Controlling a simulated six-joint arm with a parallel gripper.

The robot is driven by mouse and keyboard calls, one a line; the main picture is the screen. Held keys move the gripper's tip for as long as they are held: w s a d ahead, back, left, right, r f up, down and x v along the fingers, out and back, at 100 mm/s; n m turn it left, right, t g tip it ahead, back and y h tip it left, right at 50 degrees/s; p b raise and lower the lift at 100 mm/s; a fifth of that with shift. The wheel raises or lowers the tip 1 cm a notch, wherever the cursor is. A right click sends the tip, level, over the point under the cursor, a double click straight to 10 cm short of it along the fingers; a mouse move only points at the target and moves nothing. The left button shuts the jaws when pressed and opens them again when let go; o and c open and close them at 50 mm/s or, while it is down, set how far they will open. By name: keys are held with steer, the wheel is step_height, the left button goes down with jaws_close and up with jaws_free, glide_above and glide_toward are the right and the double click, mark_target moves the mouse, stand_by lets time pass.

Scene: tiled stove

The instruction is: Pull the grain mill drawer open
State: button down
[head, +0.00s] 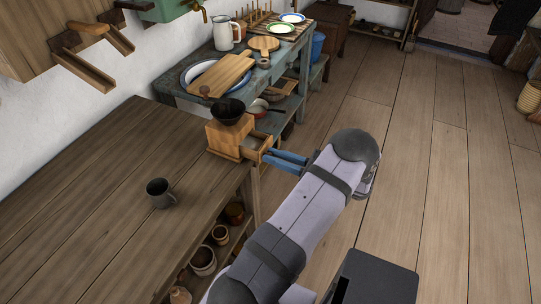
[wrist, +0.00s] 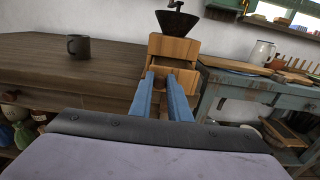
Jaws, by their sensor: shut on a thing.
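The wooden grain mill (head: 225,138) stands at the corner of the brown table, with a dark bowl-shaped hopper (head: 228,110) on top. Its small drawer (head: 257,143) sticks out of the front, partly open, toward my gripper (head: 271,155). My gripper's blue fingers are shut at the drawer's front; the knob between them is hidden in the head view. In the wrist view, the fingertips (wrist: 161,76) reach the lower front of the mill (wrist: 172,48). The hopper (wrist: 176,22) shows above it.
A grey mug (head: 160,193) stands on the table (head: 95,190). Pots (head: 203,260) sit on the shelf below. A blue-green bench (head: 275,75) behind holds a cutting board (head: 221,76), a jug (head: 223,33) and plates. The wooden floor (head: 400,130) to the right is clear.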

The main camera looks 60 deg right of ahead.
steer(key=c, duration=1.7)
jaws_free()
steer(key=shift+o, duration=0.2)
step_height(320, 180, up, 10)
